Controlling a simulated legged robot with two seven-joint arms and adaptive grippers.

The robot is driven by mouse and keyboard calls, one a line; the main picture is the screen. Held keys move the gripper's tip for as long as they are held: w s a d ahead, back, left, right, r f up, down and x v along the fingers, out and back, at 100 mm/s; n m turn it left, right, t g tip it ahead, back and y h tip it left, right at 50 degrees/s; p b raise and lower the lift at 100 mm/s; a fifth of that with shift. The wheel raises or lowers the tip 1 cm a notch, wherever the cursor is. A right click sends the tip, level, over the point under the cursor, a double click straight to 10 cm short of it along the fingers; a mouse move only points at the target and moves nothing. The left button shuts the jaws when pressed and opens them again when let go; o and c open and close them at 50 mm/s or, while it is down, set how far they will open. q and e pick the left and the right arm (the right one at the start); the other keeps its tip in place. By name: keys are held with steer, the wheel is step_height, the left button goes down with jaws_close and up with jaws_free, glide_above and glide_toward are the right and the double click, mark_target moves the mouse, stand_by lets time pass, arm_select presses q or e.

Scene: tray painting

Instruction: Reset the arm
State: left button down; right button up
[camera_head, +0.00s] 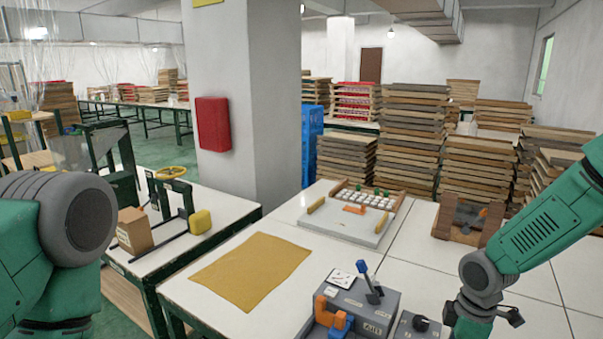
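My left arm (60,235) shows only as green and dark grey links at the left edge. Its gripper is out of the picture. My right arm (545,222) comes in from the right edge and bends down at a dark grey joint. Its lower end, with dark parts of what looks like the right gripper (482,314), sits at the bottom edge, just right of a small grey box with a black knob (421,323). The fingertips are not clearly visible, and I see nothing held there.
On the white table lie a tan sheet (250,272), a white tray board (335,228), a grey device with blue and orange parts (358,305) and a wooden holder (466,220). A side table holds a cardboard box (134,231). A pillar (243,100) and stacked trays stand behind.

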steer(key=s+a+f+m+y, duration=0.1)
steer(key=s+a+f+m, duration=0.15)
steer(key=s+f, duration=0.35)
steer(key=s+a+f+m+y, duration=0.1)
steer(key=s+a+f+m, duration=0.1)
steer(key=s+f+m, duration=0.45)
steer(key=s+d+m+h, duration=0.1)
steer(key=s+d+m, duration=0.15)
steer(key=s, duration=0.65)
steer(key=s+d+m+h, duration=0.1)
steer(key=s+m, duration=0.2)
steer(key=s, duration=0.6)
arm_select(q)
step_height(320, 180, down, 10)
steer(key=b, duration=1)
steer(key=shift+w, duration=0.3)
arm_select(e)
steer(key=w+a+f+n, duration=0.1)
steer(key=w+f, duration=0.2)
steer(key=f, duration=0.6)
steer(key=shift+a+f+t, duration=0.15)
steer(key=shift+f+t, duration=0.15)
steer(key=shift+f, duration=0.05)
